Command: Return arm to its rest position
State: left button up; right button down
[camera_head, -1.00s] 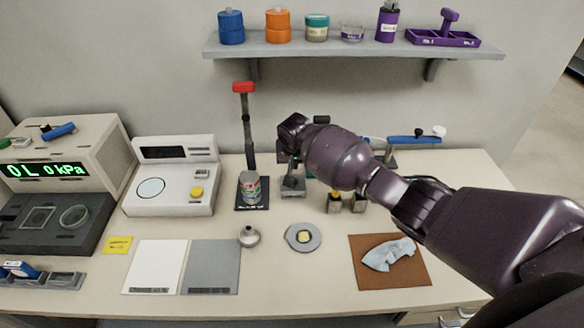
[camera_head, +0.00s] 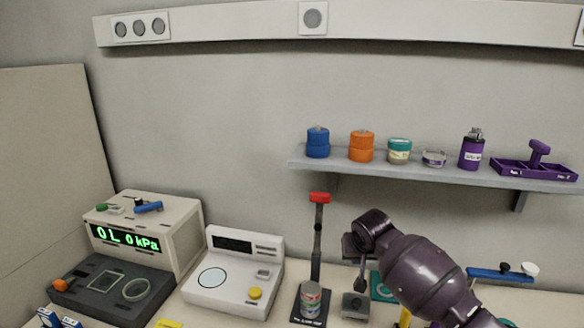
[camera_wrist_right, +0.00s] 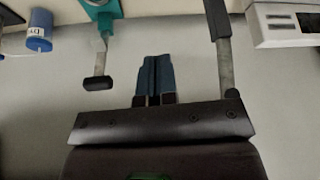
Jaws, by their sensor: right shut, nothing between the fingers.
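My right arm (camera_head: 425,275), dark purple, reaches in from the lower right in the head view, above the back of the bench and below the wall shelf. Its wrist end is near a tall stand with a red top (camera_head: 319,197), apart from it in the picture. The fingers are hard to make out in the head view. In the wrist view my right gripper (camera_wrist_right: 155,75) shows its two blue-grey fingers pressed together, with nothing between them. My left gripper is in neither view.
A wall shelf (camera_head: 430,171) holds several jars and a purple tray. Below are a white instrument (camera_head: 235,275), a pressure display box (camera_head: 150,240), a can (camera_head: 309,297) and a blue-armed stand (camera_head: 500,274). The wrist view shows a teal stand (camera_wrist_right: 100,8) and a blue jar (camera_wrist_right: 40,30).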

jog(key=w+a+r+n+t+y, duration=0.2)
jog(key=a+r+n+t, duration=0.15)
jog(key=r, duration=0.25)
jog(key=s+d+f, duration=0.3)
jog(key=s+f, duration=0.5)
jog(key=s, duration=0.5)
jog(key=s+d+f+m+t+h+b, duration=0.1)
jog(key=s+d+f, duration=0.3)
jog(key=s+f, duration=0.5)
jog(key=s+d+f+t+h+b, duration=0.1)
jog(key=s+d+f, duration=0.3)
jog(key=s+f, duration=0.5)
jog(key=shift+s+d+m, duration=0.15)
jog(key=shift+s, duration=2.05)
jog(key=shift+s+d+m, duration=0.1)
jog(key=shift+s, duration=2.1)
